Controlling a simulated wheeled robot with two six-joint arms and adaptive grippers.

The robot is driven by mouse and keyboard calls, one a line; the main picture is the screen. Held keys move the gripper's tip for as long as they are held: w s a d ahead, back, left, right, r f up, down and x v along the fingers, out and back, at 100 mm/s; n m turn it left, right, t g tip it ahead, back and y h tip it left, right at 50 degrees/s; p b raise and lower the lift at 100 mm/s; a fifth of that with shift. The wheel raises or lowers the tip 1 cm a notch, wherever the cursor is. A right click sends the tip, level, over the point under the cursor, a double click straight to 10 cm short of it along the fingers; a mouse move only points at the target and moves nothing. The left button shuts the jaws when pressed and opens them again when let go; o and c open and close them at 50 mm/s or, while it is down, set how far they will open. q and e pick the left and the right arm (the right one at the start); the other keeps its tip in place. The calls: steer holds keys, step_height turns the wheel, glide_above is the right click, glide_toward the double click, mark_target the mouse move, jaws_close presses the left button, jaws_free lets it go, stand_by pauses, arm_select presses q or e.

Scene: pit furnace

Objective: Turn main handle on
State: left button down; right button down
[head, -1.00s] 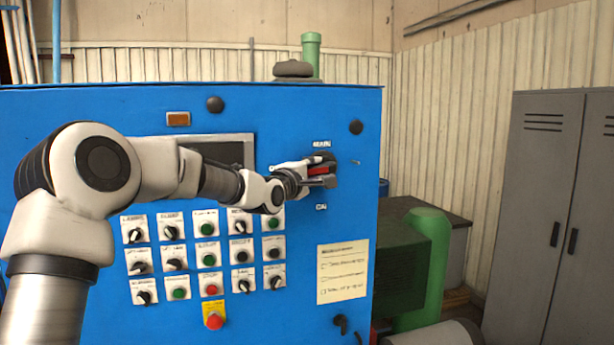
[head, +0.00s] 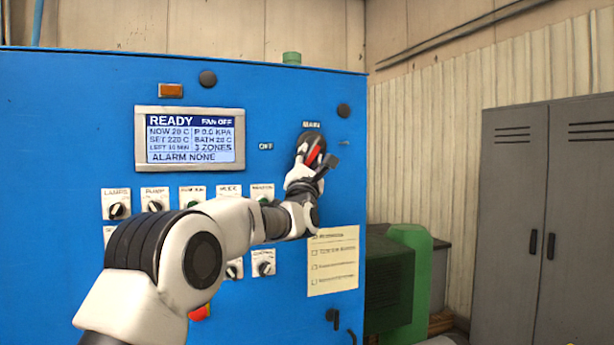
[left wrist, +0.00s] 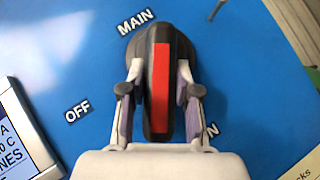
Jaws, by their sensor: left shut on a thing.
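The main handle (head: 313,155) is a dark rotary lever with a red stripe on the blue panel (head: 80,130). My left gripper (head: 308,170) is shut on it from below. In the left wrist view my left gripper (left wrist: 160,92) has one finger on each side of the lever, and the red stripe of the handle (left wrist: 160,85) points down between the OFF label (left wrist: 77,110) and the partly covered ON label (left wrist: 212,130). The MAIN label (left wrist: 135,22) is above it. My right gripper is not in view.
A lit screen (head: 190,140) reads READY, FAN OFF and ALARM NONE. Several knobs and buttons sit below it, partly behind my arm. A paper checklist (head: 333,262) is below the handle. A green machine (head: 405,285) and a grey cabinet (head: 545,220) stand to the right.

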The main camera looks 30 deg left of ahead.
arm_select(q)
steer(key=n+y, duration=0.2)
steer(key=n+y+b, duration=0.1)
steer(key=shift+w+d+f, duration=0.2)
steer(key=shift+w+f, duration=0.05)
steer(key=shift+f, duration=0.15)
steer(key=shift+w+d+n+g+y, duration=0.1)
steer(key=shift+n+g+y, duration=0.3)
steer(key=shift+n+y, duration=0.6)
steer(key=n+y, duration=0.1)
steer(key=n, duration=0.1)
steer(key=n+g+y, duration=0.1)
steer(key=shift+w+d+r+n+y, duration=0.2)
steer(key=shift+n+y, duration=0.1)
steer(key=shift+n, duration=0.1)
steer(key=shift+w+n+g+y+p, duration=0.1)
steer(key=shift+n+g+y+p, duration=0.45)
steer(key=shift+n+g+y, duration=0.75)
steer(key=shift+w+n+g+y+p, duration=0.1)
steer(key=shift+n+g+y+p, duration=0.6)
steer(key=shift+n, duration=1)
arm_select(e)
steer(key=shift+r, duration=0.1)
arm_select(q)
steer(key=c, duration=0.8)
jaws_free()
steer(key=shift+d, duration=0.1)
steer(key=shift+c, duration=0.2)
steer(key=shift+f, duration=0.2)
